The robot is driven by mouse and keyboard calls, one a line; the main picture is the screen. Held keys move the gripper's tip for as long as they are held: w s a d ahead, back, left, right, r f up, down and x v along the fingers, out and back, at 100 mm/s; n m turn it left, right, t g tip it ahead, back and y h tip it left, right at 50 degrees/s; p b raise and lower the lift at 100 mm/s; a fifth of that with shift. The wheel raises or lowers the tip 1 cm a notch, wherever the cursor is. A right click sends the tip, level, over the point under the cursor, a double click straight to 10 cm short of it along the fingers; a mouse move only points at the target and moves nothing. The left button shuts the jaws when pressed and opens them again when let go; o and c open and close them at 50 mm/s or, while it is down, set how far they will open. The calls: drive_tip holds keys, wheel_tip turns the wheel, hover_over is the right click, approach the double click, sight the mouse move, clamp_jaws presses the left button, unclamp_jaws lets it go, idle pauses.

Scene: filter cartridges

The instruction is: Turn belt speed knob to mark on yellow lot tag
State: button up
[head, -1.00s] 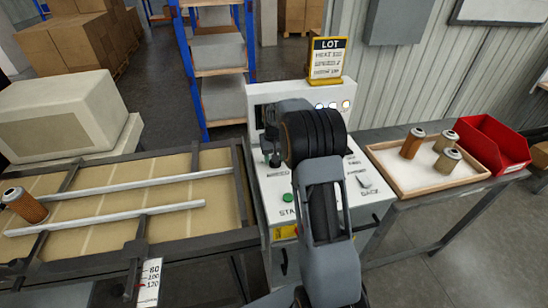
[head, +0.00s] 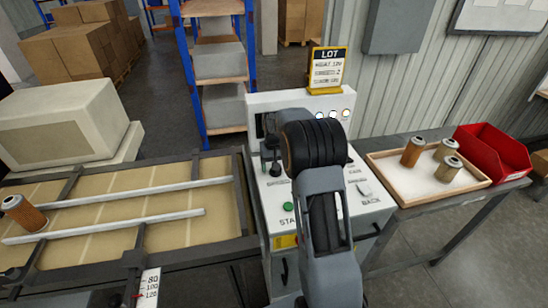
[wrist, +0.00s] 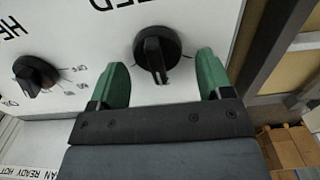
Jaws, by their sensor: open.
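The yellow-framed lot tag (head: 327,72) stands on top of the white control panel in the head view. Its heading reads LOT, and a middle line appears to end in 2; the rest is small. In the wrist view a black knob (wrist: 157,52) sits under printed letters ending in "ED", its ridge pointing roughly down the picture. My gripper (wrist: 163,78) is open, its two green fingers to either side of this knob's lower part, with gaps between. Whether they reach its depth is unclear. In the head view my arm hides most of the panel face and the knobs.
A second black knob (wrist: 36,75) with a printed scale lies left of the fingers. A green start button (head: 288,207) is low on the panel. A conveyor (head: 110,215) is at left; a wooden tray (head: 385,184) with cartridges and a red bin (head: 493,150) are at right.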

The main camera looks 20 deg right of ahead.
wheel_tip(320, 180, up, 14)
drive_tip(key=shift+f+b, duration=0.2)
drive_tip(key=shift+b, duration=0.2)
drive_tip(key=shift+w, duration=0.1)
idle(0.4)
